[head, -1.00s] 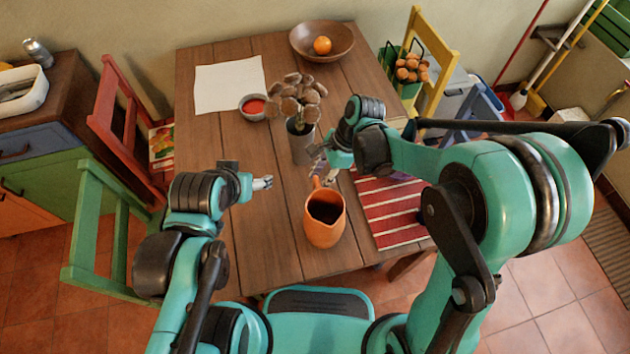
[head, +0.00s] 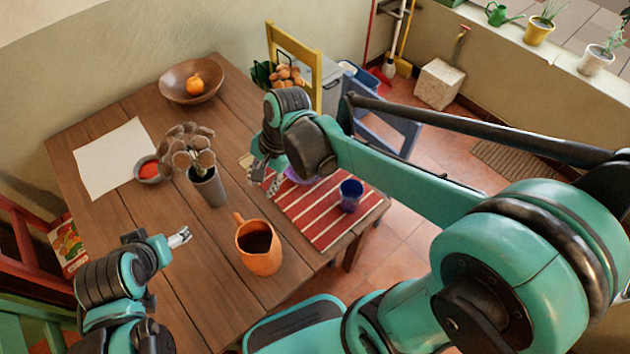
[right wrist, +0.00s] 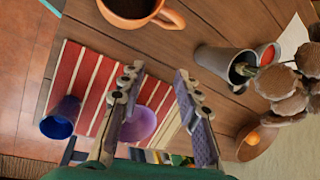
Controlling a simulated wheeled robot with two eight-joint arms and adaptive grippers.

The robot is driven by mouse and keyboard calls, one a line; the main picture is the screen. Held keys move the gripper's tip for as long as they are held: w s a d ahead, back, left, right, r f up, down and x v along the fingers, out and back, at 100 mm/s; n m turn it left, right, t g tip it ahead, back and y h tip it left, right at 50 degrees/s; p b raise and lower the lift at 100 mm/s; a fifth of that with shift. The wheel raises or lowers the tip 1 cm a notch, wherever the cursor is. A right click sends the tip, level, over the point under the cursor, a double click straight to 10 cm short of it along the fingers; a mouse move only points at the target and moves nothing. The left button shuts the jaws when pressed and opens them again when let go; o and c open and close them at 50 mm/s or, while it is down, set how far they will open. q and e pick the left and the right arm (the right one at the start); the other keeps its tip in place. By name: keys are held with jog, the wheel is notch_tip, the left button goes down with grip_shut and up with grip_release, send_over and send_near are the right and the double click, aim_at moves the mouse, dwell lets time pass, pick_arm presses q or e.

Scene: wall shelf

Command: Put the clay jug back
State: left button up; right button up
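The clay jug (head: 259,249) is orange and stands upright on the bare wood of the table, left of the striped mat. Its handle points toward the back of the table. In the right wrist view, the jug (right wrist: 135,8) is cut off at the top edge. My right gripper (head: 263,180) is behind and to the right of the jug, apart from it. In the right wrist view, its two fingers are spread with nothing held between them (right wrist: 157,92). My left gripper (head: 182,237) is left of the jug and apart from it; its fingers are too small to judge.
The red striped mat (head: 325,225) holds a blue cup (head: 350,196) and a purple bowl (right wrist: 140,124). A grey vase (head: 208,188) with dried stems stands behind the jug. A red-filled bowl (head: 148,170), white paper (head: 115,158) and wooden bowl (head: 172,84) lie farther back.

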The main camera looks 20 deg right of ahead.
jog(key=s+d+r+n+t+h, duration=0.2)
jog(key=s+d+n+t, duration=0.4)
jog(key=d+n, duration=0.4)
jog(key=shift+s+d+r+n+h, duration=0.4)
jog(key=shift+s+d+h, duration=0.3)
jog(key=shift+d, duration=0.1)
